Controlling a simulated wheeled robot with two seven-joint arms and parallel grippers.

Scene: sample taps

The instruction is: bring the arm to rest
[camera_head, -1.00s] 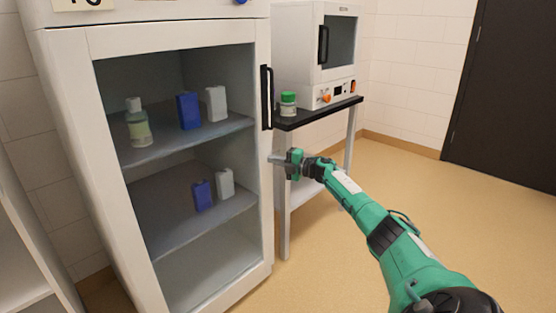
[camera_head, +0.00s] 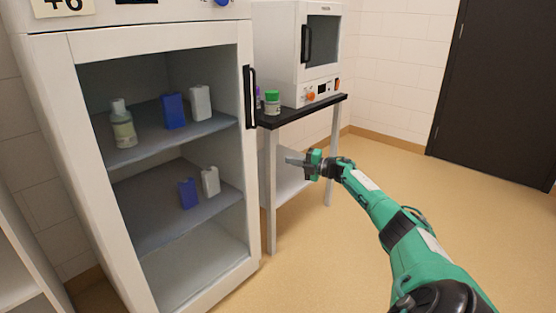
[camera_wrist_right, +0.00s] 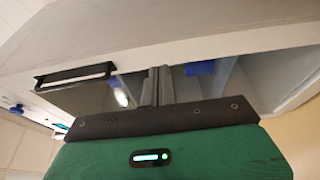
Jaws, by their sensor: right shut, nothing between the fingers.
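My right arm (camera_head: 395,220), green and black, reaches in from the lower right in the head view. Its gripper (camera_head: 288,160) is shut and empty, in front of the side table and to the right of the white cabinet (camera_head: 255,215). In the right wrist view the gripper's fingers (camera_wrist_right: 158,86) are together with nothing between them. The cabinet front with its dark handle (camera_wrist_right: 75,76) shows beyond them. My left gripper is not in view.
The glass-fronted cabinet holds a bottle (camera_head: 123,125) and blue and white boxes on shelves. A side table (camera_head: 300,112) carries a green-lidded jar (camera_head: 272,102) and a white oven (camera_head: 290,50). A dark door (camera_head: 495,90) stands at right. The floor (camera_head: 350,160) is open.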

